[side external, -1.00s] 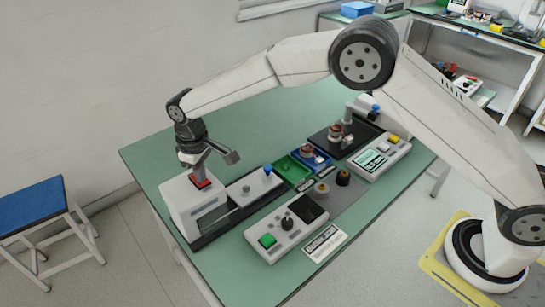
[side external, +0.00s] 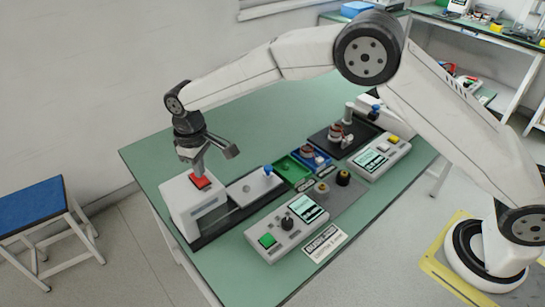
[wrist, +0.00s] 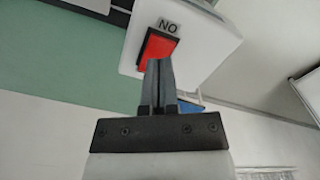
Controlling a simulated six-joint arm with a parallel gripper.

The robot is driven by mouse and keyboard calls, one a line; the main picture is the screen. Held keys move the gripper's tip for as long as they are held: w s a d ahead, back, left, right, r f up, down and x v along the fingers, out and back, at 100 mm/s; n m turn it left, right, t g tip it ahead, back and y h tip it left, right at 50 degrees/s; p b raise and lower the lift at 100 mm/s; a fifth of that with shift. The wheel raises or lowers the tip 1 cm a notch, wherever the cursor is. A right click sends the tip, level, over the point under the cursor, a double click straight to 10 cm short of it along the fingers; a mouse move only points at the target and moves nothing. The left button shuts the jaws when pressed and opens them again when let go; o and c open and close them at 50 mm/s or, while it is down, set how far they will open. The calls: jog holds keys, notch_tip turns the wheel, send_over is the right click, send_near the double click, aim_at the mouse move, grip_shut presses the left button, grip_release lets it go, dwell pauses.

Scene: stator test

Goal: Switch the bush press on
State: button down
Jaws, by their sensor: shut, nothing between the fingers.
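The bush press is a white box unit with a light sliding plate (side external: 252,188) on a dark base at the table's left end. A red switch (side external: 202,183) sits on top of the white box (side external: 185,207). In the wrist view the red switch (wrist: 157,50) has a dark frame and an "ON" label beside it. My gripper (side external: 199,172) is shut and empty, with its fingertips just over the switch. In the wrist view its fingertips (wrist: 159,64) overlap the switch's near edge; I cannot tell if they touch it.
A control box (side external: 288,228) with a green button, a black knob and a lit screen stands in front. Green (side external: 293,170) and blue (side external: 318,161) trays lie to the right, then another box with a lit screen (side external: 371,160). The table's back (side external: 240,125) is clear.

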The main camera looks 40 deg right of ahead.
aim_at(205, 180)
jog(key=shift+r, duration=2.4)
jog(key=shift+d, duration=0.15)
jog(key=shift+d+r, duration=0.1)
jog(key=shift+d, duration=0.1)
jog(key=s+d+f+m+t, duration=0.2)
jog(key=s+d+m, duration=0.4)
jog(key=s+d, duration=1.7)
jog(key=shift+s+d+f+t, duration=0.15)
jog(key=shift+s+d+t, duration=0.2)
jog(key=shift+s, duration=0.45)
